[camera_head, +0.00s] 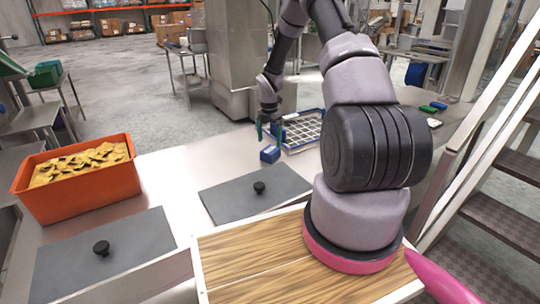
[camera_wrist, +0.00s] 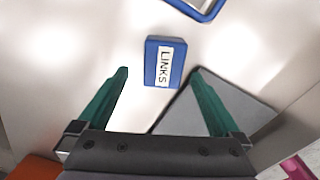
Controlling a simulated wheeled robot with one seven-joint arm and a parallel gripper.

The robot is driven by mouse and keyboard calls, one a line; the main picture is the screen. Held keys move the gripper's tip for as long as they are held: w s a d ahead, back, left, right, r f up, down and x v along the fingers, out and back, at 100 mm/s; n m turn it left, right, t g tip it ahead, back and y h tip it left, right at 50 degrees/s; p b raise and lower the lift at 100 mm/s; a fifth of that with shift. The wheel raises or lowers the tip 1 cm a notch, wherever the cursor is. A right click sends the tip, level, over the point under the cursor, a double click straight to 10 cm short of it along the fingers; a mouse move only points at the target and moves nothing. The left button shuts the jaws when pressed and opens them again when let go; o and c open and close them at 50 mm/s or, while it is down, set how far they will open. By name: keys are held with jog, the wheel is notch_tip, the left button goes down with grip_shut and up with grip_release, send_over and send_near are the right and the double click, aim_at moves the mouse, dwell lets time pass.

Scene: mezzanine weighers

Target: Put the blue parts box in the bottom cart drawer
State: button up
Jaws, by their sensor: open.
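A small blue parts box (camera_head: 270,154) sits on the pale steel top, just in front of a blue-rimmed grid tray. In the wrist view the blue parts box (camera_wrist: 178,64) carries a white label reading LINKS. My gripper (camera_head: 266,131) is above and just behind the box in the head view. In the wrist view my gripper (camera_wrist: 160,72) shows two green fingers spread wide, open and empty, with the box ahead between their tips. I cannot make out a cart drawer in either view.
The blue-rimmed grid tray (camera_head: 303,130) lies behind the box. Two grey lids with black knobs, a near one (camera_head: 105,258) and a middle one (camera_head: 255,192), lie on the top. An orange bin (camera_head: 78,190) of yellow pieces stands left. Metal stairs (camera_head: 500,190) rise at right.

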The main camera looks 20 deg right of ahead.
aim_at(270, 149)
jog(key=f, duration=0.5)
jog(key=shift+s+d+f, duration=0.1)
jog(key=shift+s+f, duration=0.1)
jog(key=shift+f, duration=0.15)
jog(key=c, duration=1.6)
